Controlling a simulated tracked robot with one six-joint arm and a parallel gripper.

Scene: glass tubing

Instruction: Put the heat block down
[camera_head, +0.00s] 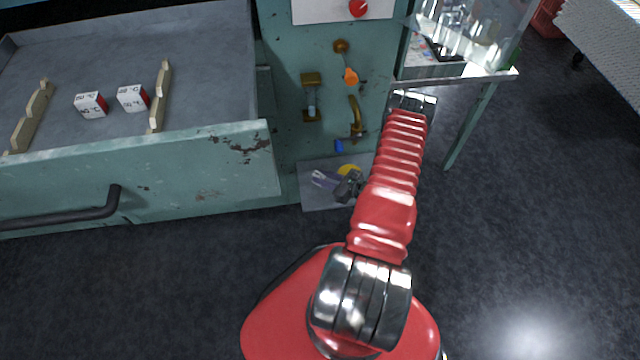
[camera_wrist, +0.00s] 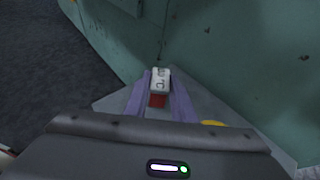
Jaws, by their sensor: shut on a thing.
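My gripper (camera_head: 323,180) is low in front of the green cabinet, above a grey plate (camera_head: 309,200) on the floor. In the wrist view its purple fingers are shut on a heat block (camera_wrist: 160,83), white with lettering on top and a red side. I cannot tell whether the block touches the plate. The block cannot be made out in the head view. Two other white and red heat blocks, one on the left (camera_head: 91,105) and one on the right (camera_head: 132,98), stand in the open drawer (camera_head: 200,60).
Pale notched racks, one left (camera_head: 32,115) and one right (camera_head: 160,97), flank the drawer blocks. A yellow round thing (camera_head: 348,170) lies by my gripper. The cabinet front (camera_head: 290,60) carries brass fittings and a blue part (camera_head: 339,145). A glass-walled stand (camera_head: 470,40) is at right. Dark floor is open around.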

